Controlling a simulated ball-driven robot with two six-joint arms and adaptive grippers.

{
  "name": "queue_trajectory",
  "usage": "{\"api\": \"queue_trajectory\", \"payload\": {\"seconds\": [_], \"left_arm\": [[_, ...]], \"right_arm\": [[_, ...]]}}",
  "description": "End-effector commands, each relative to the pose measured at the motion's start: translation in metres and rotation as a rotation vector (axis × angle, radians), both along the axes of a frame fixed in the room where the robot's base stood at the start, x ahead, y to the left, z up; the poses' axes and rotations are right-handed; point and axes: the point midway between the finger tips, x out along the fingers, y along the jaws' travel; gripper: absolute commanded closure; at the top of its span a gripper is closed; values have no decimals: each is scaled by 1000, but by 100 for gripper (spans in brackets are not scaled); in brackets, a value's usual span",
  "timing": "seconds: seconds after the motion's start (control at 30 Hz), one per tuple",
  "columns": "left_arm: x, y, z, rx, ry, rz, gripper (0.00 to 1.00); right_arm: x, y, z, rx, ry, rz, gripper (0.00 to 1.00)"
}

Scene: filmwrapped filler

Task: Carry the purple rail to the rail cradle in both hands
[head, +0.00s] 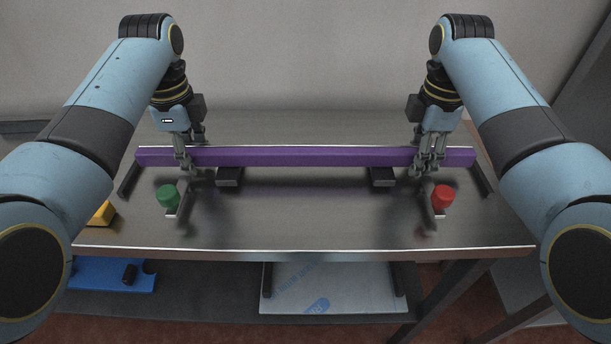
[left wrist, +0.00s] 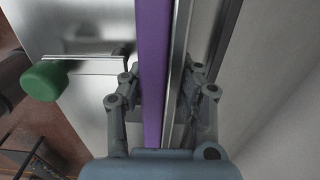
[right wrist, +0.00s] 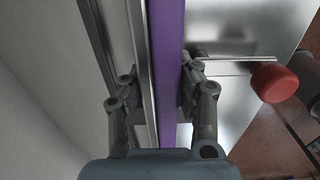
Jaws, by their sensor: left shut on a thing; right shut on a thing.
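The purple rail (head: 300,156) lies level across the head view, with a pale strip along its top edge. It also runs between the fingers in the left wrist view (left wrist: 153,60) and the right wrist view (right wrist: 166,60). My left gripper (head: 187,170) is shut on the rail near its left end. My right gripper (head: 428,170) is shut on it near its right end. Two dark blocks, left (head: 229,178) and right (head: 382,178), show just below the rail in the picture; they may be the rail cradle. I cannot tell whether the rail touches them.
A green knob (head: 167,196) and a red knob (head: 442,196) stand towards the front of the metal table (head: 305,225), each by a thin bar. A yellow object (head: 102,214) is at the left edge. A blue piece (head: 110,274) and a wrapped sheet (head: 335,285) lie on the lower shelf.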

Motion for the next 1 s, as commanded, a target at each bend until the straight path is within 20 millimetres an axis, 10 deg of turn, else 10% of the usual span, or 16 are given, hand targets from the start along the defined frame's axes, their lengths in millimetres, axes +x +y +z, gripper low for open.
{"api": "queue_trajectory", "payload": {"seconds": [0.17, 0.2, 0.37, 1.0], "left_arm": [[0, 0, -14, -1, 2, -2, 100], [-1, 0, -13, -1, 5, -2, 66], [-2, 0, -12, -1, 6, -2, 46], [-1, 0, -10, 0, 5, 0, 46]], "right_arm": [[1, 0, -13, 0, -3, -2, 100], [0, 0, -12, 0, 0, -2, 66], [-1, 0, -11, 0, 3, -1, 46], [-2, 0, -12, 0, 7, 0, 46]]}}
